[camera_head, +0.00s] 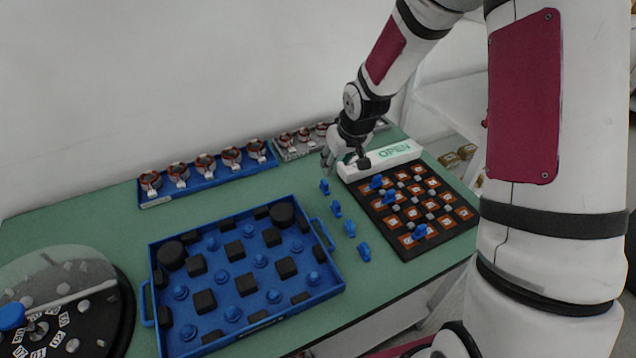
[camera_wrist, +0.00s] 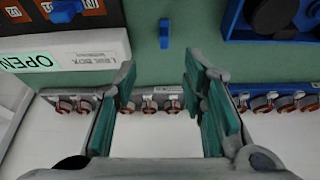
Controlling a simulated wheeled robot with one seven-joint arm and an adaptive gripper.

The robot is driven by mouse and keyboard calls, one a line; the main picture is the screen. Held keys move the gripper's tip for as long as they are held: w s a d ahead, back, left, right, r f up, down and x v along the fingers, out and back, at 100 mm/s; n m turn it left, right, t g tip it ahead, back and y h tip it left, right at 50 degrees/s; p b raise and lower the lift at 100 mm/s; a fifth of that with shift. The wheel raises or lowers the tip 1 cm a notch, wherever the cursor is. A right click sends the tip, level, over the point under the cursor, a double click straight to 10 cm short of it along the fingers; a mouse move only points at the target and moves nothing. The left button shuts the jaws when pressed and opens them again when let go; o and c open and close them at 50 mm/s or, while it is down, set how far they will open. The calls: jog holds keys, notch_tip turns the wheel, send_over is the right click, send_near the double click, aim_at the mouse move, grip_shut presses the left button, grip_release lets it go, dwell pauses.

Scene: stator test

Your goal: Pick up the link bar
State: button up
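Small blue pieces, which look like the link bars, stand in a row on the green table, between the blue tray and the black board. The farthest blue piece (camera_head: 324,186) is closest to my gripper (camera_head: 330,158). In the wrist view one blue piece (camera_wrist: 164,34) shows upright, ahead of the gap between my fingers (camera_wrist: 160,70). My gripper is open and empty, apart from that piece. More blue pieces (camera_head: 419,232) sit on the black board (camera_head: 437,247) with orange numbered squares. Which piece is meant by the link bar I cannot tell.
The white box edge marked OPEN (camera_head: 395,155) runs along the board, close to my gripper. A blue tray (camera_head: 160,303) holds black blocks and blue knobs. Racks of copper-wound rings (camera_head: 205,164) line the back. A round black dial (camera_head: 125,310) stands front left.

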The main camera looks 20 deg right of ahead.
aim_at(325, 181)
jog(key=x, duration=0.7)
jog(key=shift+w+f, duration=0.15)
jog(key=shift+f, duration=0.25)
jog(key=shift+a+x, duration=0.2)
jog(key=shift+x, duration=1.15)
jog(key=shift+a+x, duration=0.25)
jog(key=shift+x, duration=1.1)
jog(key=shift+w+r, duration=0.1)
jog(key=shift+c, duration=0.3)
grip_shut()
